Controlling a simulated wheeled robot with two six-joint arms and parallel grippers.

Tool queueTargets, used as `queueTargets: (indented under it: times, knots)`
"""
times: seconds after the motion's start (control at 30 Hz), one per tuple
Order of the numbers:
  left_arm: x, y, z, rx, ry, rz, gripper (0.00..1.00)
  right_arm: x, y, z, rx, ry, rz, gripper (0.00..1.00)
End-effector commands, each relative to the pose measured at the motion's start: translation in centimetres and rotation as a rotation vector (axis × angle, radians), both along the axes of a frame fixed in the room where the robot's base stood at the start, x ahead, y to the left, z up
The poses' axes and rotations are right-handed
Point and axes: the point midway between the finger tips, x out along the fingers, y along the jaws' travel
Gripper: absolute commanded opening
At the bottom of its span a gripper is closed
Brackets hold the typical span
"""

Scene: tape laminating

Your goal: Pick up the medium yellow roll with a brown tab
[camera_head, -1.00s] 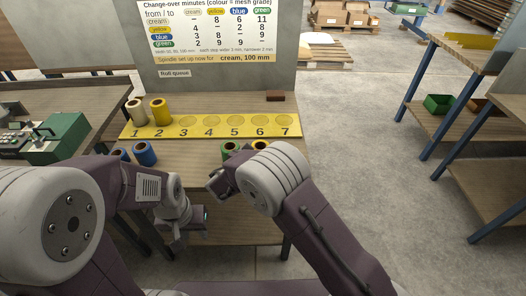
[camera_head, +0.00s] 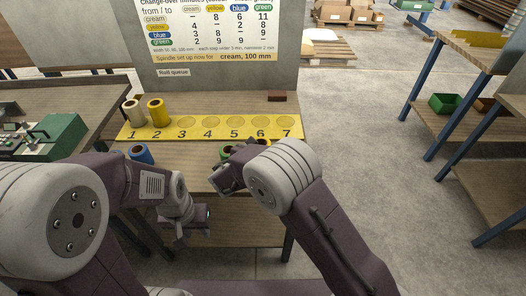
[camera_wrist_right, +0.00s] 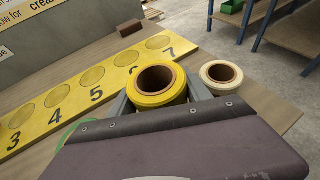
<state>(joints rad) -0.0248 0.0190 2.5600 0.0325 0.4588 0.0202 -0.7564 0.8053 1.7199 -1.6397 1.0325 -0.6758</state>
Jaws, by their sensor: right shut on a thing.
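A yellow roll with a brown core (camera_wrist_right: 158,88) sits upright between the fingers of my right gripper (camera_wrist_right: 155,98) in the right wrist view. The gripper is shut on it. No brown tab can be made out on it. In the head view my right gripper (camera_head: 232,168) is at the front of the table, and its arm hides most of this roll. Another yellow roll (camera_head: 157,114) stands on spot 2 of the yellow numbered strip (camera_head: 220,133). My left gripper (camera_head: 195,224) hangs low in front of the table, and its jaw opening is unclear.
A cream roll (camera_head: 134,114) stands on spot 1. A smaller cream roll (camera_wrist_right: 221,78) stands close right of the held roll. A green roll (camera_head: 225,152) and a blue roll (camera_head: 142,155) are at the table's front. A brown block (camera_head: 277,96) lies behind the strip. Spots 3 to 7 are empty.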

Motion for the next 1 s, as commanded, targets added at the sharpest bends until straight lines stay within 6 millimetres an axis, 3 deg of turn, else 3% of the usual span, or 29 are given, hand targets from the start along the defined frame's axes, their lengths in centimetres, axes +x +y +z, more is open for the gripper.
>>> queueTargets:
  times: [0.07, 0.5, 0.7, 1.0]
  knots:
    - [0.0, 0.0, 0.5, 0.0, 0.0, 0.0, 0.36, 0.0, 0.0, 1.9, 0.003, -0.004, 0.0, 0.14]
    - [0.0, 0.0, 0.7, 0.0, 0.0, 0.0, 0.36, -7.1, -6.9, 7.4, 0.002, -0.003, 0.0, 0.14]
    - [0.0, 0.0, 0.8, 0.0, 0.0, 0.0, 0.36, -8.3, -8.0, 8.3, 0.0, -0.002, 0.0, 0.14]
    - [0.0, 0.0, 0.8, 0.0, 0.0, 0.0, 0.36, -8.4, -8.1, 8.4, 0.0, -0.002, 0.001, 0.14]
